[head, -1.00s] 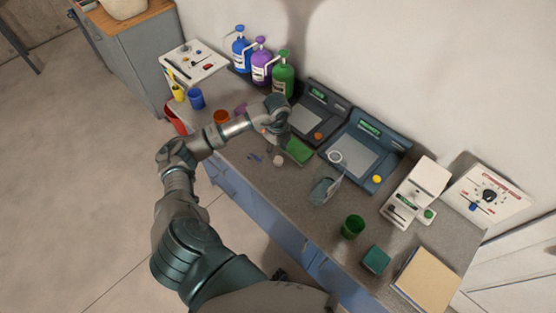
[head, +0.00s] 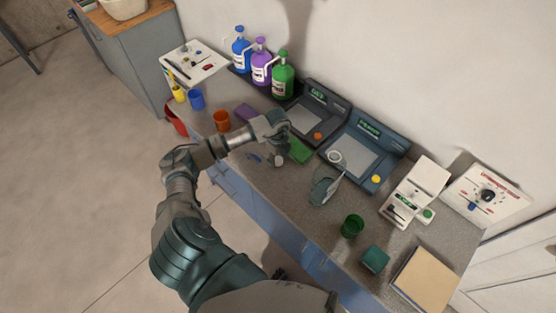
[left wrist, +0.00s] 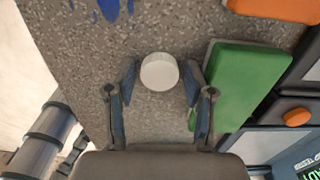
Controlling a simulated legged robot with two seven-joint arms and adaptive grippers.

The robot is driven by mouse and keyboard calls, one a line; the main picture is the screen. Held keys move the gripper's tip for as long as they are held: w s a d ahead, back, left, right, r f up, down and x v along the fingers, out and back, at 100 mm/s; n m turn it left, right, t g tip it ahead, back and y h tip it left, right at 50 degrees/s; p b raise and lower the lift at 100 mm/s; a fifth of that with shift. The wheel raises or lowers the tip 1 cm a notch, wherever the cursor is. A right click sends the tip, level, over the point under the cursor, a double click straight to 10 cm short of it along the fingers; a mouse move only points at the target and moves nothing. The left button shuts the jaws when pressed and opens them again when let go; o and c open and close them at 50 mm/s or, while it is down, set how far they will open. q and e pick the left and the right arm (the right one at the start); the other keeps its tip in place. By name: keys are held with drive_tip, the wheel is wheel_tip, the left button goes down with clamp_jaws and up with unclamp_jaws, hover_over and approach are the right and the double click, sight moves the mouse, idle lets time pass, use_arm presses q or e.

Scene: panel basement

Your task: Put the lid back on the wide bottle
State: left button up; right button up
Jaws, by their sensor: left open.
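A white round lid-like piece (left wrist: 159,72) lies on the speckled counter, between the fingertips of my left gripper (left wrist: 160,78) in the left wrist view. The fingers are open on both sides of it, and I cannot tell whether they touch it. In the head view the white piece (head: 278,161) shows just below my left gripper (head: 279,149). A clear, wide container (head: 324,186), which may be the wide bottle, stands to its right on the counter. My right gripper is not in view.
A green block (left wrist: 240,82) lies close to the right finger. Blue, purple and green pump bottles (head: 283,77) stand at the back. A green cup (head: 352,226) is nearer the front.

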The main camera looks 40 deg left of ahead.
sight(278, 159)
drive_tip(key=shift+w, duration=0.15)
use_arm(q)
drive_tip(key=c, duration=0.5)
drive_tip(key=shift+r, duration=0.1)
drive_tip(key=shift+r, duration=0.55)
wheel_tip(278, 159, up, 2)
drive_tip(key=shift+r, duration=0.1)
drive_tip(key=s+d, duration=0.3)
drive_tip(key=s+d+r, duration=0.1)
drive_tip(key=s+d, duration=0.2)
drive_tip(key=d, duration=0.1)
drive_tip(key=s+d+b, duration=0.1)
drive_tip(key=s+d, duration=0.2)
drive_tip(key=s, duration=0.1)
drive_tip(key=shift+d+r, duration=0.2)
drive_tip(key=shift+d, duration=0.1)
drive_tip(key=shift+s+d+r, duration=0.1)
drive_tip(key=shift+s+d, duration=0.35)
drive_tip(key=shift+s, duration=0.15)
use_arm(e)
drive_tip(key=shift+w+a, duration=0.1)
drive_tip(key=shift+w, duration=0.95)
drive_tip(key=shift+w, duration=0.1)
